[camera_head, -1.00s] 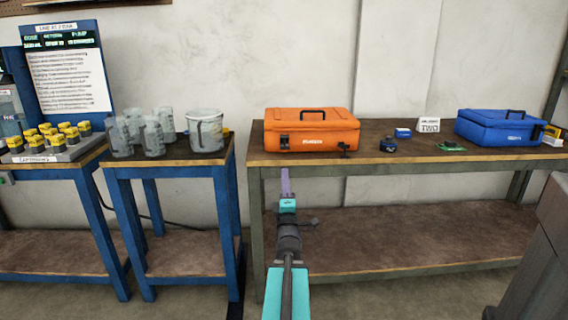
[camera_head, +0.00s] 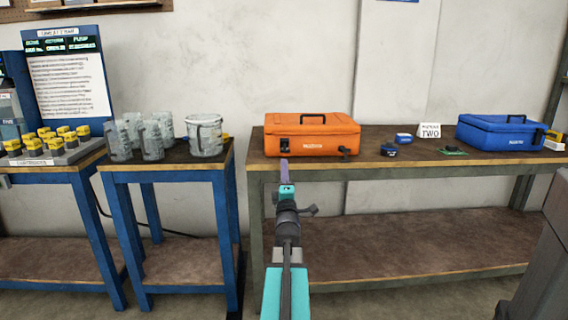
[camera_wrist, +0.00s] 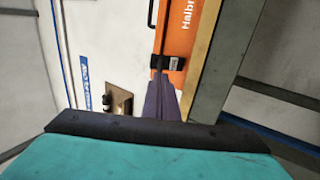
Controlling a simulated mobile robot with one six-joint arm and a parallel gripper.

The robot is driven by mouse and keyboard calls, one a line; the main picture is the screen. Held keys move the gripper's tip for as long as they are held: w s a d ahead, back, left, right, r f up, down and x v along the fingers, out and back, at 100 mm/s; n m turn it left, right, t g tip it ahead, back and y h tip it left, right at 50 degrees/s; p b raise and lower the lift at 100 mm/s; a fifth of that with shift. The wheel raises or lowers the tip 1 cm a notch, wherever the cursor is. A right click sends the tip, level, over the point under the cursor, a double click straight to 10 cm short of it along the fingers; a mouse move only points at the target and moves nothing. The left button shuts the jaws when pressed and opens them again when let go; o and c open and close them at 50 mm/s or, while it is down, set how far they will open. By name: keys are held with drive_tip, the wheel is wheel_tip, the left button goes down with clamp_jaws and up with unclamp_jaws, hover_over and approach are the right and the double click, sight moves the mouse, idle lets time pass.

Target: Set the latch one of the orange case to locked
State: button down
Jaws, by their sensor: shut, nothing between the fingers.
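The orange case (camera_head: 311,133) stands closed on the table, its handle on top. A dark latch (camera_head: 284,145) is at the left of its front face, and another dark latch (camera_head: 344,152) is at the right. Which one counts as latch one, and their settings, I cannot tell. My gripper (camera_head: 284,163) is shut and empty, its purple fingers pointing at the left latch from in front. In the wrist view my gripper (camera_wrist: 160,82) has its tips close to a black latch (camera_wrist: 167,62) on the orange case (camera_wrist: 175,35). Whether they touch is unclear.
The case stands near the front edge of the wooden table (camera_head: 420,165).

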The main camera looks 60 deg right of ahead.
drive_tip(key=shift+b+x, duration=0.3)
drive_tip(key=shift+x, duration=1.4)
drive_tip(key=shift+s+r+p, duration=0.15)
drive_tip(key=shift+r+p, duration=0.05)
drive_tip(key=shift+p, duration=0.15)
